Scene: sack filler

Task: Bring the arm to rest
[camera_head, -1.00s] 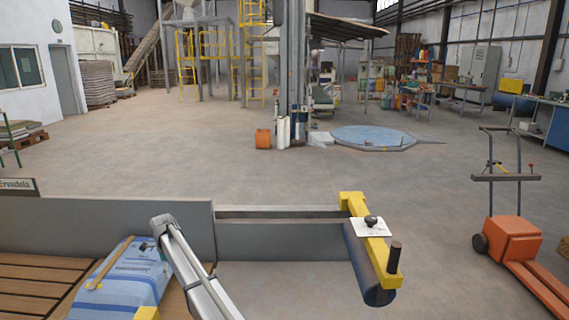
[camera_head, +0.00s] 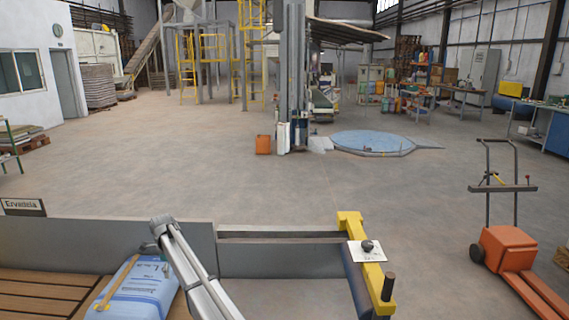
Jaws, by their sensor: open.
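My arm (camera_head: 192,268) reaches in from the bottom edge as two grey tubes side by side, meeting at a rounded joint at the upper left. The joint appears above and in front of a blue and white sack (camera_head: 140,285), which lies on wooden slats. I cannot make out my gripper in this view. Whether it holds anything cannot be seen.
A grey panel (camera_head: 80,242) runs behind the slats. A yellow bar (camera_head: 362,255) with a dark knob and a dark roller stands right of my arm. An orange pallet truck (camera_head: 508,247) stands at the right.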

